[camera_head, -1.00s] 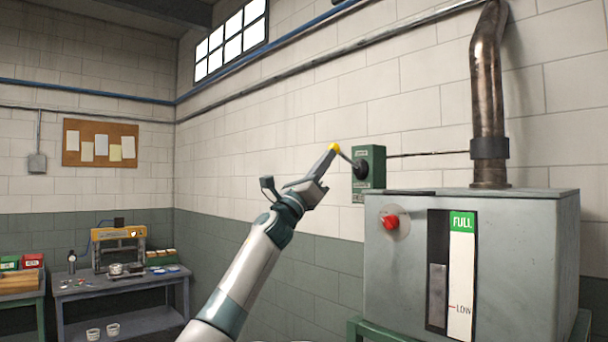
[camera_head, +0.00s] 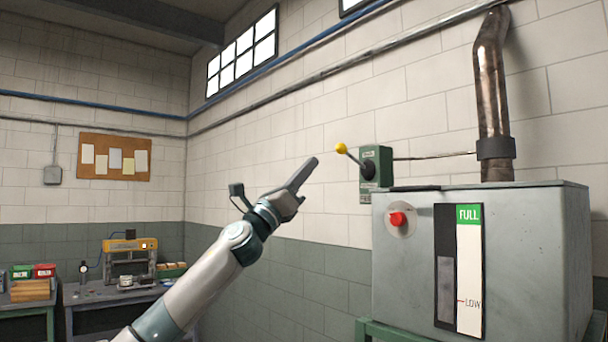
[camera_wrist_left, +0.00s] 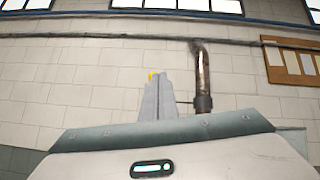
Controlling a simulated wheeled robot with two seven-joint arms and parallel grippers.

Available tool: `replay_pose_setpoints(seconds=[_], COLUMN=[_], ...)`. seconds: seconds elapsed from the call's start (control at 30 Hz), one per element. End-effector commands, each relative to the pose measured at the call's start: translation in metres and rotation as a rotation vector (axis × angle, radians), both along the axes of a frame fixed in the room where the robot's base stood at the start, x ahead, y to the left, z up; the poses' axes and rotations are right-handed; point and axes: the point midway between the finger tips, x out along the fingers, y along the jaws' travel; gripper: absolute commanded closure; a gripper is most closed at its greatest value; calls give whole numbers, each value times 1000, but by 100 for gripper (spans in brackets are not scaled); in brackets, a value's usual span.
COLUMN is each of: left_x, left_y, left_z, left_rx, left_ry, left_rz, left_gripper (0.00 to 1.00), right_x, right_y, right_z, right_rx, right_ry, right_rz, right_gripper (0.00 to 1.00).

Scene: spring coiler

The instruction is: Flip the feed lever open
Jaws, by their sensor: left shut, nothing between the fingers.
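The feed lever is a thin rod with a yellow knob (camera_head: 341,148), angled up and left from a dark pivot on a green wall box (camera_head: 377,172). My left gripper (camera_head: 314,162) is shut and empty. In the head view its tips are a little left of the knob and slightly below it, with a visible gap. In the left wrist view the closed fingers (camera_wrist_left: 157,98) point at the wall, and a bit of the yellow knob (camera_wrist_left: 153,75) shows past their tips; the rest of the lever and box is hidden behind them. My right gripper is not in view.
A grey metal cabinet (camera_head: 530,240) with a red button (camera_head: 398,219) and a FULL/LOW gauge (camera_head: 469,270) stands at right, with a rusty pipe (camera_head: 493,90) above. A workbench (camera_head: 110,297) is at far left. The space before the wall is open.

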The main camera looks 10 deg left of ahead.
Motion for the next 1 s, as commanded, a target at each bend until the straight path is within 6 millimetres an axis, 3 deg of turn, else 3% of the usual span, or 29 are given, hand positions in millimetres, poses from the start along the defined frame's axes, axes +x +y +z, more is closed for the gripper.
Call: replay_pose_setpoints(seconds=[0.2,0.77,0.87,1.0], left_x=[-8,-8,-4,13], left_y=[5,5,6,10], left_z=[0,-1,-7,-34], left_rx=[1,-1,-9,-45], left_ry=[0,2,15,69], left_rz=[1,-1,-4,-21], left_gripper=[100,100,100,100], right_x=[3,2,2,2], right_y=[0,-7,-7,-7], right_z=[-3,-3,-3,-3], right_rx=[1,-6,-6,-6], right_ry=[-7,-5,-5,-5], right_rz=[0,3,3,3], right_gripper=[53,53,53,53])
